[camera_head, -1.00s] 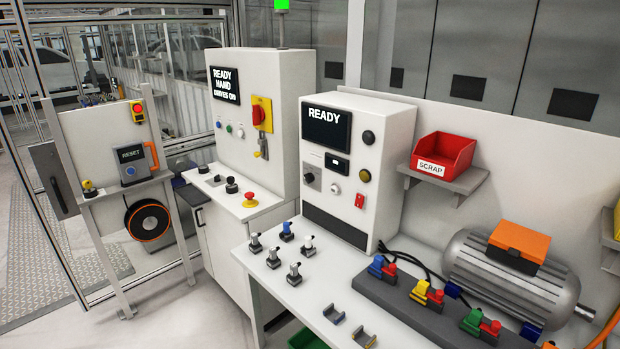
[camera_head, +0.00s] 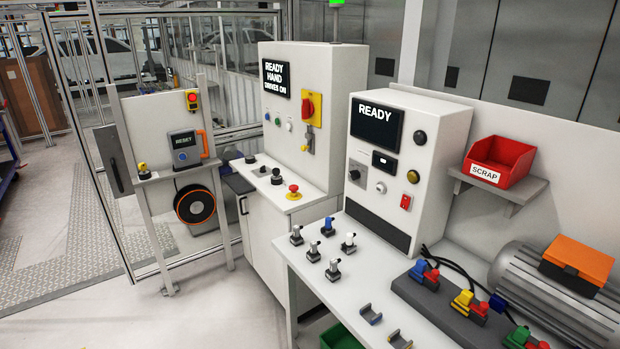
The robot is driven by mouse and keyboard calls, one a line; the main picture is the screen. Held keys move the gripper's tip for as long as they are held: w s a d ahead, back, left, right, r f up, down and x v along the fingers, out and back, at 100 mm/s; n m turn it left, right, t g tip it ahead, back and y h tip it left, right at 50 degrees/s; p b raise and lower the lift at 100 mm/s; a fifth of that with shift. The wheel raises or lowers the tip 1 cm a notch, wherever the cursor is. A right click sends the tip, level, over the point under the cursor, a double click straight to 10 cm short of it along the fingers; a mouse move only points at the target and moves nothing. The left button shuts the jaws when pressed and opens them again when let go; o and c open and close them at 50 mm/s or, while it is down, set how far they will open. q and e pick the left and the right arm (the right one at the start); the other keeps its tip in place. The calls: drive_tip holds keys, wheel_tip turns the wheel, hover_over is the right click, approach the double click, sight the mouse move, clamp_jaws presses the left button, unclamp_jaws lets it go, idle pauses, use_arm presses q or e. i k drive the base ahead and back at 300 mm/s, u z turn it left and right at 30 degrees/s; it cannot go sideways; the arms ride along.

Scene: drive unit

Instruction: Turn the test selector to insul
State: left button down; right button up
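The test unit (camera_head: 389,215) is a white cabinet on the right bench, with a dark screen (camera_head: 377,122) reading READY. A black rotary knob on a pale plate (camera_head: 354,174), which looks like the test selector, sits at the lower left of its front face; its position marks are too small to read. To its right are a small display (camera_head: 384,162), a white button (camera_head: 381,187) and a red switch (camera_head: 405,202). A black knob (camera_head: 420,137) and a yellow-ringed dark button (camera_head: 413,177) are at the right edge. Neither of my grippers shows in the view.
Several small plug-like pieces (camera_head: 333,271) stand on the bench before the unit. Coloured connectors (camera_head: 424,274), a grey motor (camera_head: 530,288) and a red SCRAP bin (camera_head: 499,161) are to the right. A control cabinet (camera_head: 335,80) stands left. Open floor (camera_head: 225,300) lies at the lower left.

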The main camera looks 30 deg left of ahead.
sight(355, 174)
drive_tip(key=u, duration=2.3)
drive_tip(key=i, duration=3.8)
drive_tip(key=z, duration=2)
